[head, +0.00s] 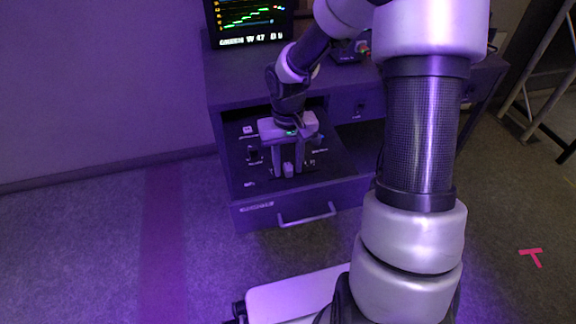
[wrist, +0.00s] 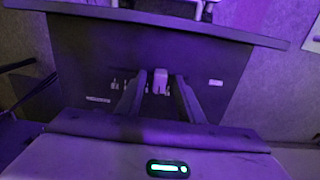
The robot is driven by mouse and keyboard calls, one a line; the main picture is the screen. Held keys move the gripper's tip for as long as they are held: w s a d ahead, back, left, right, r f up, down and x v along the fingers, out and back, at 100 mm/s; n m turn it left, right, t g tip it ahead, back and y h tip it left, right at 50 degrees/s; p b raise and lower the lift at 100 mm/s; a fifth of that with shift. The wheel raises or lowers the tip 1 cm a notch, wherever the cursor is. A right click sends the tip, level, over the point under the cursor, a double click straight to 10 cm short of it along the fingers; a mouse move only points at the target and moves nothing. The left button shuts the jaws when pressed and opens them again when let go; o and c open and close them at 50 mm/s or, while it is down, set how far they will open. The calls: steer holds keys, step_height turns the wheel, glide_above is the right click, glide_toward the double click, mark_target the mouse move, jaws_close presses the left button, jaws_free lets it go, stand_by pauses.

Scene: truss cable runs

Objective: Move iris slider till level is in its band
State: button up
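The iris slider is probably the pale block-shaped knob (head: 288,170) on the dark control panel in the open drawer; its label is too small to read. The knob also shows in the wrist view (wrist: 160,80). My gripper (head: 288,173) points down at the panel, with one finger on each side of the knob and visible gaps. It is open in the wrist view too (wrist: 158,95). The monitor (head: 250,22) at the top shows a green trace and white text starting "GREEN W 47"; the level's band cannot be made out clearly.
The open drawer (head: 307,213) has a bar handle and sits under a desk (head: 240,75). Other small controls (head: 253,154) lie left of my gripper on the panel. A metal truss frame (head: 545,75) stands at the right. The floor left of the drawer is clear.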

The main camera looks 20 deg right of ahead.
steer(key=shift+c, duration=0.2)
jaws_close()
steer(key=shift+d+p, duration=0.75)
steer(key=shift+d, duration=1.25)
steer(key=shift+a, duration=0.1)
steer(key=shift+o, duration=0.2)
jaws_free()
steer(key=shift+r, duration=0.1)
step_height(320, 180, up, 17)
steer(key=p, duration=0.4)
steer(key=shift+r+p, duration=0.15)
steer(key=shift+p, duration=0.25)
